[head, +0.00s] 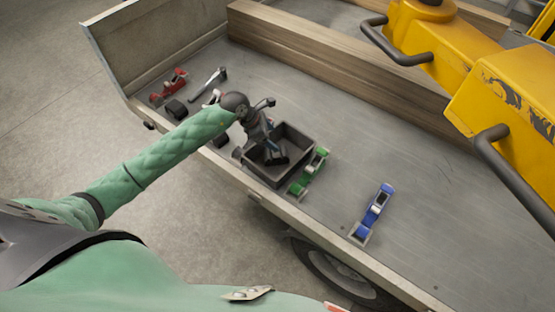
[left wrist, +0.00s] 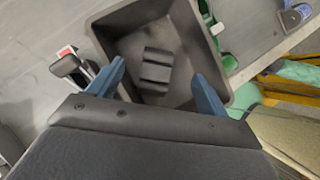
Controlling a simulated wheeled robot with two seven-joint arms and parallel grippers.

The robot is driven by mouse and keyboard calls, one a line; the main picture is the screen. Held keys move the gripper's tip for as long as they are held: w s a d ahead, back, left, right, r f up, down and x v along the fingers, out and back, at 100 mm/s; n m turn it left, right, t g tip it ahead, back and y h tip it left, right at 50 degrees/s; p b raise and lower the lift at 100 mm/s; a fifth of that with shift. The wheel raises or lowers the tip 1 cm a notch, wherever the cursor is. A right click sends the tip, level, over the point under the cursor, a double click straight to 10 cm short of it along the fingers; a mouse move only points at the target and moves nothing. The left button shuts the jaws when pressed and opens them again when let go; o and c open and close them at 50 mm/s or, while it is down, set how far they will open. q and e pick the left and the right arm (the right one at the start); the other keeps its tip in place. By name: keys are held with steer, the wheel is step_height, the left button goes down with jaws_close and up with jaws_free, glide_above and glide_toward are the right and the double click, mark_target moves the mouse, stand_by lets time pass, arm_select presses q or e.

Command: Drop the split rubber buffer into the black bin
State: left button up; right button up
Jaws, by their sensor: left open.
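The black bin (head: 260,175) stands on the grey trailer bed near its front edge. A dark ribbed block, seemingly the split rubber buffer (left wrist: 156,70), shows inside the bin in the left wrist view, apart from both fingers. In the head view a dark shape also shows in the bin below the gripper. My left gripper (head: 268,148) is over the bin, pointing down into it. Its blue fingers (left wrist: 160,82) are wide open with nothing between them in grip. Whether the block lies flat on the bin floor is hard to tell. My right gripper is not in view.
Green (head: 309,172) and blue (head: 374,212) clamp-like tools lie right of the bin. A red tool (head: 170,88), a wrench-like tool (head: 209,79) and a black cylinder (head: 177,107) lie to its left. A timber beam (head: 340,65) and yellow machinery (head: 500,90) stand behind.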

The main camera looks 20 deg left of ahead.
arm_select(q)
steer(key=shift+b+v, duration=0.45)
steer(key=shift+v, duration=1.05)
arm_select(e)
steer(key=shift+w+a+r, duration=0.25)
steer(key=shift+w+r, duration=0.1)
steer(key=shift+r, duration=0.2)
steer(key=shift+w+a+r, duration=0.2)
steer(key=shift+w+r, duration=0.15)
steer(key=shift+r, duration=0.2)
arm_select(q)
steer(key=shift+d, duration=0.1)
